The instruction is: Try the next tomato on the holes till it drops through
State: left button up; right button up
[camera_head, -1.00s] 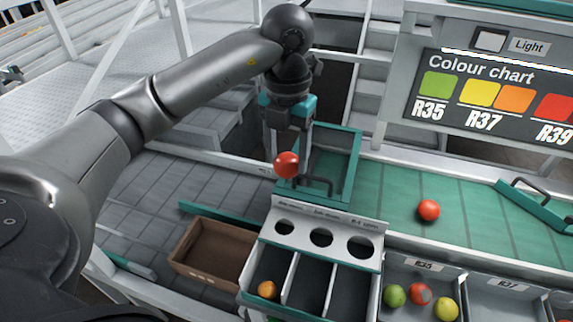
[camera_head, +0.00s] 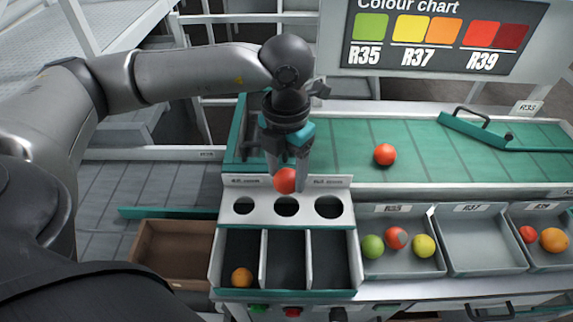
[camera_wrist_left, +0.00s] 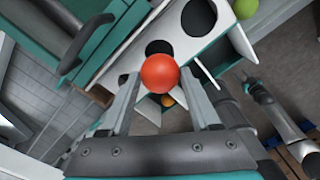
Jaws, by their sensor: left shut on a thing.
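My left gripper (camera_head: 286,184) points down, shut on a red tomato (camera_head: 285,180). It holds the tomato above the white sizing plate (camera_head: 264,216), close behind the middle hole (camera_head: 286,207) in the head view. The left hole (camera_head: 243,205) and right hole (camera_head: 328,207) are clear. In the wrist view the tomato (camera_wrist_left: 160,72) is between the fingertips, overlapping the edge of the middle hole (camera_wrist_left: 159,47). Below the plate are three bins; the left one holds an orange tomato (camera_head: 241,278), the other two look empty.
Another red tomato (camera_head: 385,154) lies on the green belt (camera_head: 345,170). Grey trays (camera_head: 476,262) stand at the right, some holding tomatoes. A brown box (camera_head: 140,255) sits left of the bins. A colour chart (camera_head: 430,45) stands behind.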

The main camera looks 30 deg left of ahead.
pick_arm(q)
jog(key=shift+f+b, duration=0.45)
jog(key=shift+f, duration=0.45)
notch_tip(320, 180, down, 3)
jog(key=shift+r+b, duration=0.2)
jog(key=shift+b, duration=0.75)
jog(key=shift+f+b, duration=0.6)
jog(key=shift+f, duration=0.05)
jog(key=o, duration=1)
jog(key=shift+r, duration=0.1)
